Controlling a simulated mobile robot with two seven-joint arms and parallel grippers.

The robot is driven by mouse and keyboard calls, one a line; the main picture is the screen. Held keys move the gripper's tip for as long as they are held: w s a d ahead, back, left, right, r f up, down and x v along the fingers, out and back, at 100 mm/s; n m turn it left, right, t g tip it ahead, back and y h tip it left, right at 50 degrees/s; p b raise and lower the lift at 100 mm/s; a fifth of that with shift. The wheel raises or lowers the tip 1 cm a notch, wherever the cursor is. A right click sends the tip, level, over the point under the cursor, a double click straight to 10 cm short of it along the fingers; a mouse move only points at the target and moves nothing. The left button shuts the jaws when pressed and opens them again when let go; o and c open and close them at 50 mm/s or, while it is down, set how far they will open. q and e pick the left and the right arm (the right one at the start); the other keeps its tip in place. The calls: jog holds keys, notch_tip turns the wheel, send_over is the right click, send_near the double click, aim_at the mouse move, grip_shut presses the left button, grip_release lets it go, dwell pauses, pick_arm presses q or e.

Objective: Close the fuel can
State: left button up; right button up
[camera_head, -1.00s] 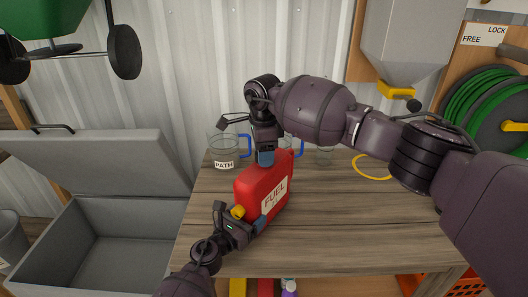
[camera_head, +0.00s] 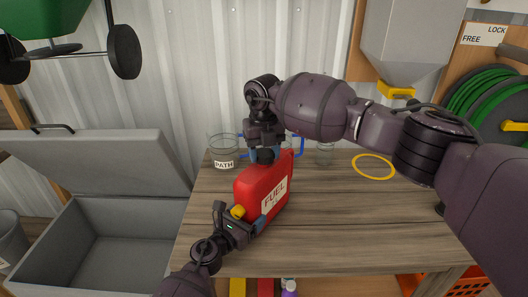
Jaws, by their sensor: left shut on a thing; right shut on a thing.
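The red fuel can (camera_head: 262,190) stands upright on the wooden workbench, its FUEL label facing the front right. My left gripper (camera_head: 247,220) is shut on the can's lower front end, next to a small yellow part (camera_head: 238,212). My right gripper (camera_head: 265,147) points down over the can's top and is shut on a dark cap (camera_head: 265,156) at the can's opening. The fingers partly hide the cap, and I cannot tell how tightly it is seated.
A clear jug (camera_head: 223,150) labelled PATH stands behind the can, with other clear vessels to its right. An open grey chest (camera_head: 115,243) stands at the left.

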jog(key=m, duration=0.2)
jog(key=shift+m, duration=0.4)
jog(key=o, duration=1.1)
notch_tip(320, 180, up, 12)
jog(key=shift+s, duration=0.1)
pick_arm(q)
jog(key=o, duration=1.7)
pick_arm(e)
jog(key=shift+a, duration=0.1)
